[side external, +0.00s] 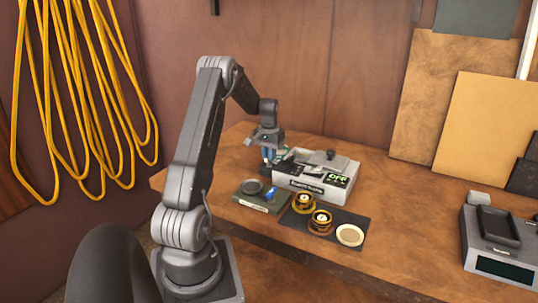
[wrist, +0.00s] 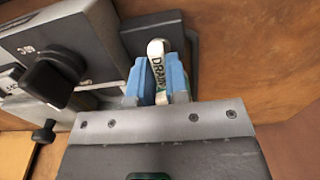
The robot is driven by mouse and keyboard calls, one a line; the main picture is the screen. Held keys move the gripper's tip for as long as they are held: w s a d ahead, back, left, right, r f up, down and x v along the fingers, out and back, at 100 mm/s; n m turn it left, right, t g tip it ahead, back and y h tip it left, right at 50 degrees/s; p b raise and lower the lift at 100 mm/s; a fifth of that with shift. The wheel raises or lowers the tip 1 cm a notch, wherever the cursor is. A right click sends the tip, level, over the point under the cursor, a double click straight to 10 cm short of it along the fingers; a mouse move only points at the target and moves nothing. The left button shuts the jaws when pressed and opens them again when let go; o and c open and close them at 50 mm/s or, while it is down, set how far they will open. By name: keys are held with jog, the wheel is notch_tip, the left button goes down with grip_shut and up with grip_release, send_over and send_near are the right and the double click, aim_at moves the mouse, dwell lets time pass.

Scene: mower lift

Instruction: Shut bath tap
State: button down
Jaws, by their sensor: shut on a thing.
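My gripper (wrist: 158,88) has two blue fingers shut on a pale, round-ended handle (wrist: 156,50) marked "DRAIN", which looks like the tap handle. The handle lies lengthwise between the fingers, in front of a dark grey block (wrist: 185,25). In the side external view, my gripper (side external: 268,155) points down at the back left end of a pale grey box (side external: 312,189), which seems to be the bath. The handle is hidden there. The box has a lettered front and a sign reading "OFF" (side external: 337,181). A black knob (wrist: 58,78) shows left of the fingers in the wrist view.
A dark green tray (side external: 258,205) with a round dark disc and a blue piece stands in front of the box. Brass-coloured round parts (side external: 320,222) and a cream disc (side external: 350,235) lie on a dark mat (side external: 293,222). A scale-like device (side external: 500,245) stands at right.

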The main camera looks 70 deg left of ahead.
dwell(0.3)
jog(key=c, duration=1.1)
grip_release()
notch_tip(320, 180, up, 14)
jog(key=shift+f, duration=0.1)
